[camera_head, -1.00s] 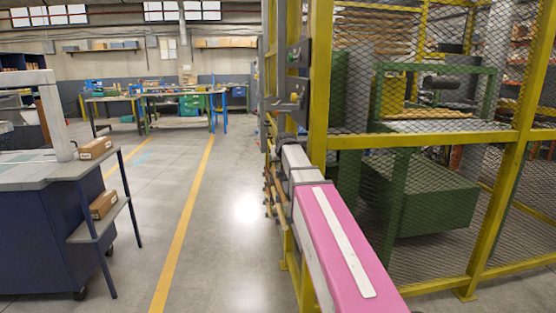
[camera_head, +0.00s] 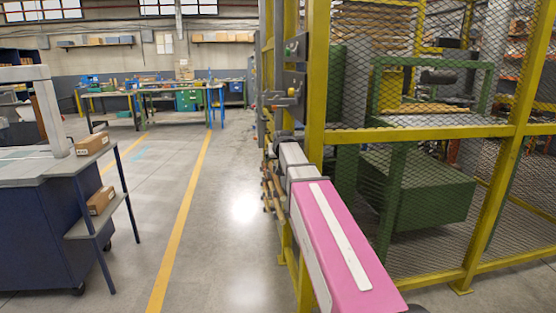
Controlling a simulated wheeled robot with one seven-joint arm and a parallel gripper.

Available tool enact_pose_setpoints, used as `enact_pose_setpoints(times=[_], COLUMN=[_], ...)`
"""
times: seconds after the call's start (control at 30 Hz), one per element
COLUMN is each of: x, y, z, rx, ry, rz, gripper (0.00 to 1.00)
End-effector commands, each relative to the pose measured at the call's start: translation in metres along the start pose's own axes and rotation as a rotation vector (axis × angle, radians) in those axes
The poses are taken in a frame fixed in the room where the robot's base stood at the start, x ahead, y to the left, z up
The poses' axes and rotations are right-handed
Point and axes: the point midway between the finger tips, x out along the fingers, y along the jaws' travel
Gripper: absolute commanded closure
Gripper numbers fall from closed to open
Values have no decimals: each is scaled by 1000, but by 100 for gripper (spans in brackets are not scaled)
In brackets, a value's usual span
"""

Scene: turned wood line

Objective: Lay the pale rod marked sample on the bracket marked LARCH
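My arm, with its pink and grey links, reaches forward from the lower right along the yellow fence. Its far end merges with dark grey parts (camera_head: 284,99) beside the fence post, so I cannot make out my gripper's fingers or whether they hold anything. Several wood-coloured rods or pegs (camera_head: 270,190) show low along the fence's left side, just beyond my arm and partly hidden by it. I cannot tell which is the pale rod marked sample. No LARCH marking is readable, and I cannot single out that bracket.
A yellow mesh fence (camera_head: 420,133) encloses green machinery on the right. A dark blue bench (camera_head: 30,215) with a side shelf holding cardboard boxes (camera_head: 92,144) stands at left. Workbenches (camera_head: 170,92) stand at the back. The grey floor along the yellow line (camera_head: 182,220) is clear.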

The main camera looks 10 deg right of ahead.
Motion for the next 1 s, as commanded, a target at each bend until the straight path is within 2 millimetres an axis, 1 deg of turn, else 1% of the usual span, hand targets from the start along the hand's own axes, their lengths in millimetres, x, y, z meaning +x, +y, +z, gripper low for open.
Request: enact_pose_setpoints(times=[0.7,0.77,0.87,1.0], x=[-2,-6,-19,-46], y=[0,0,0,0], z=[0,1,2,2], rx=[0,0,0,0], ry=[-1,0,0,1], rz=[0,0,0,0], gripper=[0,0,0,0])
